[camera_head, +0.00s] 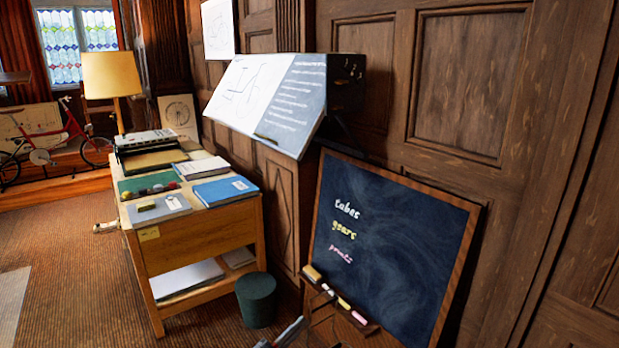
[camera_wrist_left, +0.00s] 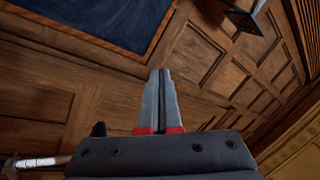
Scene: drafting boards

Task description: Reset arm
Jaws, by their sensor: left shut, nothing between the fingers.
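My left gripper (camera_head: 290,332) shows only in part at the bottom edge of the head view, low in front of the chalkboard. In the left wrist view its two grey fingers (camera_wrist_left: 160,73) with red bases lie together, shut and empty. They point toward the wood-panelled wall (camera_wrist_left: 200,55). My right gripper is not in view.
A framed chalkboard (camera_head: 395,245) with a chalk ledge (camera_head: 343,305) leans against the wall. A tilted drafting board (camera_head: 265,95) is above. A wooden desk (camera_head: 200,238) with books stands left, beside a dark bin (camera_head: 257,302). Carpet (camera_head: 75,265) is clear at left.

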